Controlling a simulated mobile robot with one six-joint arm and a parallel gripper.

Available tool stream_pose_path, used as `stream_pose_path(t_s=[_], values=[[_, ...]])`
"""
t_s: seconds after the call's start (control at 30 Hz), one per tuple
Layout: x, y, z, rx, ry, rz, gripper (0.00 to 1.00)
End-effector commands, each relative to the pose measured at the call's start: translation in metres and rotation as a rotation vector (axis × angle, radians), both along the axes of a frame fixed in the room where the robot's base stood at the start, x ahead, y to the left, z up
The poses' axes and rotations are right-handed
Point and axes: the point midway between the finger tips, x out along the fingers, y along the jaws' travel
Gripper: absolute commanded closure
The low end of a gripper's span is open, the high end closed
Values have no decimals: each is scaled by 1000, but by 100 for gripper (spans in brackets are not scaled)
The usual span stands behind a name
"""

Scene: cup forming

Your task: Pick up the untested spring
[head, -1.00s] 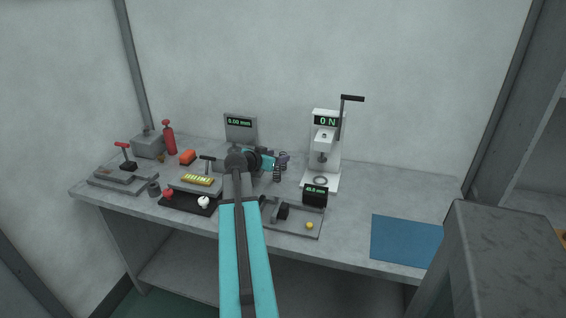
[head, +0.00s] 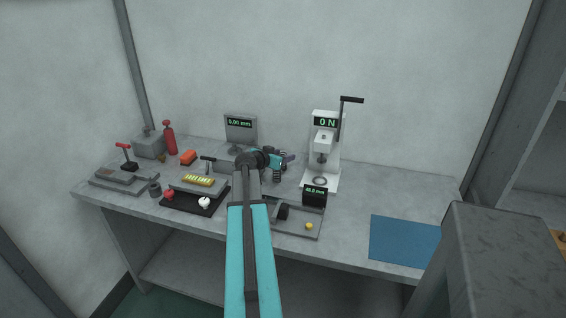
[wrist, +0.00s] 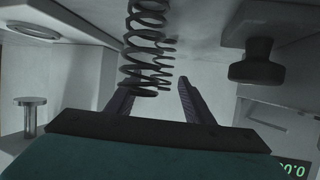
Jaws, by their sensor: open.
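A dark coil spring (wrist: 150,45) runs down from the top edge of the wrist view, in front of the left finger's tip. It lies toward the left of the gap between the fingers; whether it touches the left finger I cannot tell. My gripper (wrist: 156,86) is open, its two dark fingers spread apart. In the head view my gripper (head: 286,160) is over the back middle of the bench, and part of a spring (head: 283,177) shows just below it. Any label telling which spring is untested is not visible.
A white press (head: 323,150) reading 0 N stands just right of my gripper. A display stand (head: 240,130) is behind left. A grey tray (head: 302,228) with a small black display is in front. A blue mat (head: 404,240) lies right, with bare bench around it.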

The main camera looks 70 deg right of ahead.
Motion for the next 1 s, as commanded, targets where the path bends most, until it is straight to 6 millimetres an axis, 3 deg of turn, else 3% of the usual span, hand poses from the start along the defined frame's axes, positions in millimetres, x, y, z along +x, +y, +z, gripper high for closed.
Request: stream_pose_path(t_s=[0.37,0.63,1.0], values=[[0,0,0,0,0,0,52],[0,0,0,0,0,-1,96],[0,0,2,0,0,-1,96]])
